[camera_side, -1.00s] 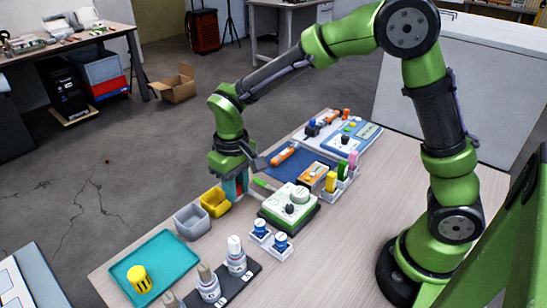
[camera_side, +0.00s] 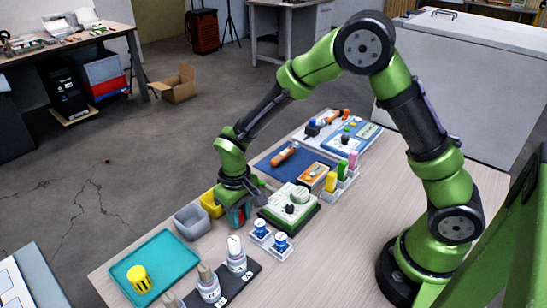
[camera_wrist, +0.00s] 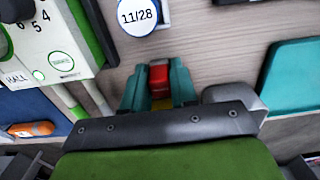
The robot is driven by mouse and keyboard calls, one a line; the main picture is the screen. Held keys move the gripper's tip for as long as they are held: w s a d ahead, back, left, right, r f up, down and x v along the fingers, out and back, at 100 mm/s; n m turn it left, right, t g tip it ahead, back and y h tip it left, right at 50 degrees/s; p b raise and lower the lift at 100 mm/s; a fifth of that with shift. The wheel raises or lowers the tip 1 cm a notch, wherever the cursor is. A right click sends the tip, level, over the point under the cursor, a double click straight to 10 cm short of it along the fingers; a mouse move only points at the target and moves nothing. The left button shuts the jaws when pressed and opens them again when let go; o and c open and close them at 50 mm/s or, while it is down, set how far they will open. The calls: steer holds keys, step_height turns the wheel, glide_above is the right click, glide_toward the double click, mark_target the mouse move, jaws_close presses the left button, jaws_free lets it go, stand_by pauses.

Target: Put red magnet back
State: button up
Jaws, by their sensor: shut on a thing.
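My gripper (camera_side: 237,217) has teal fingers and is shut on the red magnet, holding it low between the yellow bin and the green-and-white device. In the wrist view, the red magnet (camera_wrist: 159,76) sits between the two fingertips of my gripper (camera_wrist: 159,67). A patch of yellow shows below it between the fingers; I cannot tell what it belongs to. In the side view the fingers cover most of the magnet. I cannot tell whether it touches the table.
The yellow bin (camera_side: 209,205) and grey bin (camera_side: 192,222) stand left of my gripper. The green-and-white device (camera_side: 291,207) is close on the right. Blue-topped items (camera_side: 261,229) stand in front. A teal tray (camera_side: 172,259) holds a yellow cylinder (camera_side: 138,279).

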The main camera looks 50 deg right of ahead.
steer(key=o, duration=0.8)
steer(key=shift+o, duration=0.2)
steer(key=shift+r, duration=0.1)
step_height(320, 180, up, 12)
steer(key=s+d+r+m+t+y, duration=0.1)
steer(key=s+d+r+m+t, duration=0.1)
steer(key=s, duration=0.6)
steer(key=s+d+r+m+t+y, duration=0.1)
steer(key=s+d+r+m+t, duration=0.1)
steer(key=s+d+r+t, duration=0.3)
steer(key=shift+d+v, duration=0.5)
steer(key=shift+v, duration=2.2)
steer(key=shift+w, duration=0.15)
